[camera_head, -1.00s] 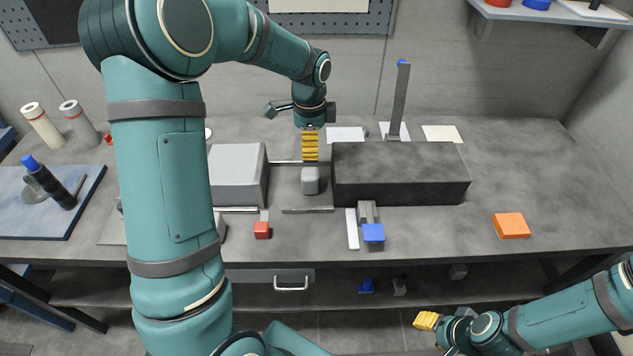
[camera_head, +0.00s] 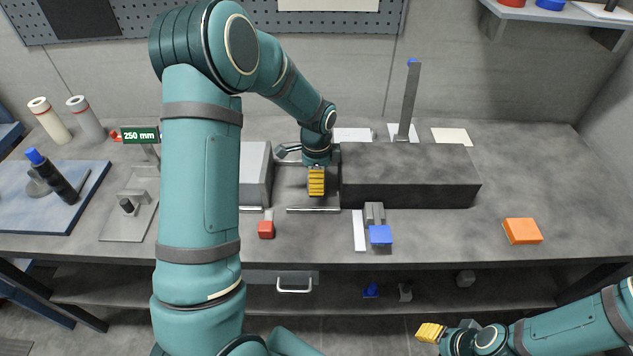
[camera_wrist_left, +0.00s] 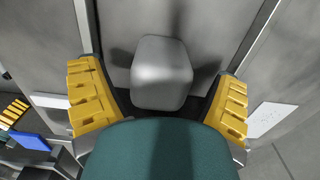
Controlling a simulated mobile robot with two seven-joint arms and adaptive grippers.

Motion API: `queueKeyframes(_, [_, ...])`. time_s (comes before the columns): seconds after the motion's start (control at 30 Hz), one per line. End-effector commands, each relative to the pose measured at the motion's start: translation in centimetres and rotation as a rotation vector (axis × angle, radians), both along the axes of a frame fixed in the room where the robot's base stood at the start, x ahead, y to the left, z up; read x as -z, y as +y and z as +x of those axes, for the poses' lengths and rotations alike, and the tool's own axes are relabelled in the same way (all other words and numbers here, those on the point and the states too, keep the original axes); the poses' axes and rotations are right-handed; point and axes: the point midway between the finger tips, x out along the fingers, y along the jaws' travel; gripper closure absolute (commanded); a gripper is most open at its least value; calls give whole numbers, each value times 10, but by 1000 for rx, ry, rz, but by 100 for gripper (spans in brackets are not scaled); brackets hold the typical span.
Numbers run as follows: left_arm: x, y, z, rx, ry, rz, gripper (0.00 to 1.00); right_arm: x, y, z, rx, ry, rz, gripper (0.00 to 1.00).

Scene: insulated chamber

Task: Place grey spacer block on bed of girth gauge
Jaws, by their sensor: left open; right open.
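The grey spacer block (camera_wrist_left: 162,72) shows in the left wrist view as a small rounded block on the grey bed. In the head view my left gripper (camera_head: 316,181) hides it. The bed (camera_head: 290,187) of the girth gauge lies between a light grey block (camera_head: 257,168) and a long dark block (camera_head: 410,175). My left gripper is open above the bed. Its yellow fingers stand on either side of the spacer block, with a gap on both sides in the wrist view. My right gripper (camera_head: 430,332) is open and empty, low in front of the bench.
A display (camera_head: 140,134) reads 250 mm. A red-ended lever (camera_head: 266,228) and a blue-ended part (camera_head: 380,233) stick out at the front. An orange block (camera_head: 522,231) lies at right. A tall post (camera_head: 408,100) stands behind the dark block. The bench's right side is mostly clear.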

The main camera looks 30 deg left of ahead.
Motion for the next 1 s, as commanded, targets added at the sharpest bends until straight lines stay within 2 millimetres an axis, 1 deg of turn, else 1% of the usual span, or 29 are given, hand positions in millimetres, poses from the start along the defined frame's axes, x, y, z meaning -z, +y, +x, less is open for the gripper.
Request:
queueKeyframes(0.17, [0,0,0,0,0,0,11,0,0,0,0,0,0,53])
queueKeyframes(0.2, [0,0,0,0,0,0,19,0,0,0,0,0,0,53])
queueKeyframes(0.27, [0,0,0,0,0,0,40,0,0,0,0,0,0,53])
queueKeyframes(0.3, [0,0,0,0,0,0,54,0,0,0,0,0,0,53])
queueKeyframes(0.37, [0,0,0,0,0,0,75,0,0,0,0,0,0,53])
queueKeyframes(0.4, [0,0,0,0,0,0,89,0,0,0,0,0,0,53])
queueKeyframes(0.43, [0,0,0,0,0,0,90,0,0,0,0,0,0,53])
queueKeyframes(0.67, [-1,0,0,0,-1,1,91,0,0,0,0,0,0,53])
queueKeyframes(0.77, [-6,0,1,0,-2,0,91,-1,0,0,0,0,0,53])
queueKeyframes(0.87, [-19,0,1,0,-3,1,91,-4,0,1,2,-2,0,53])
queueKeyframes(1.0, [-47,0,1,0,-4,0,91,-10,0,2,4,-6,-2,53])
